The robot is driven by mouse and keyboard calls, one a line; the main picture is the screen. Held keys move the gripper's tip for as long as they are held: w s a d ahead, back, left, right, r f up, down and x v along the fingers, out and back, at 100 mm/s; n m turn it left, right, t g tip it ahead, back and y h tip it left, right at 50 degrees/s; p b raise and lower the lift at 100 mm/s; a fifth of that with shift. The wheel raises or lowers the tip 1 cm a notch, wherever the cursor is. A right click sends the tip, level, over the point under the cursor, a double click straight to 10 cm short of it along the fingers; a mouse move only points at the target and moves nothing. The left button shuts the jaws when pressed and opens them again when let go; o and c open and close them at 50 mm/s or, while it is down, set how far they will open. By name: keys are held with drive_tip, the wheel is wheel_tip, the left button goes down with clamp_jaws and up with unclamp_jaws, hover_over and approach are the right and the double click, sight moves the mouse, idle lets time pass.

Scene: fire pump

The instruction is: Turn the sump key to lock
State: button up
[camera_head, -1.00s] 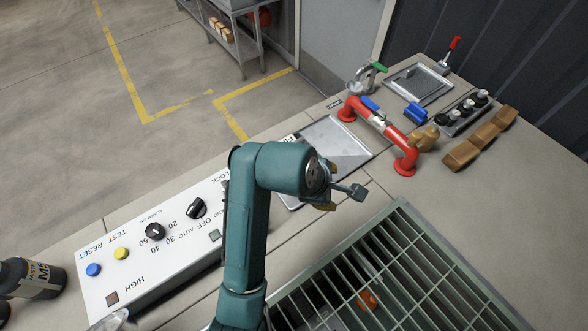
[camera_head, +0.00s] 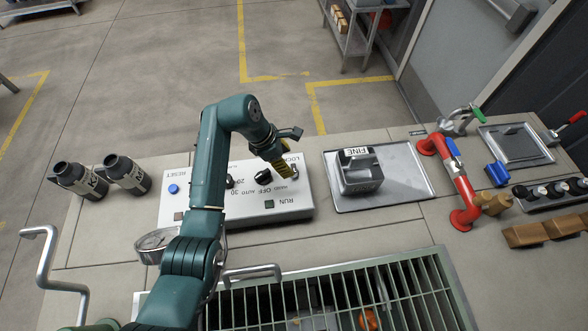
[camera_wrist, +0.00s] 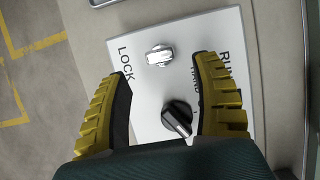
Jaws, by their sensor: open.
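The sump key (camera_wrist: 159,55) is a small silver key in the white control panel (camera_wrist: 205,30), between the words LOCK and RUN. In the wrist view it lies just beyond and between my fingertips, untouched by them. I cannot make it out clearly in the head view, where my gripper covers part of the panel (camera_head: 240,213). My gripper (camera_head: 281,164) is over the LOCK end of the panel, its yellow fingers pointing down. In the wrist view my gripper (camera_wrist: 163,75) is open and empty. The black selector knob (camera_wrist: 178,118) sits closer to my palm.
A metal tray (camera_head: 410,180) holding a grey box marked FINE (camera_head: 360,175) is right of the panel. A red pipe (camera_head: 456,180) stands farther right. A green grating (camera_head: 400,290) is in front.

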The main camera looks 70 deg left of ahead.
sight(293, 168)
drive_tip(key=b+x, duration=0.1)
drive_tip(key=x, duration=0.5)
clamp_jaws()
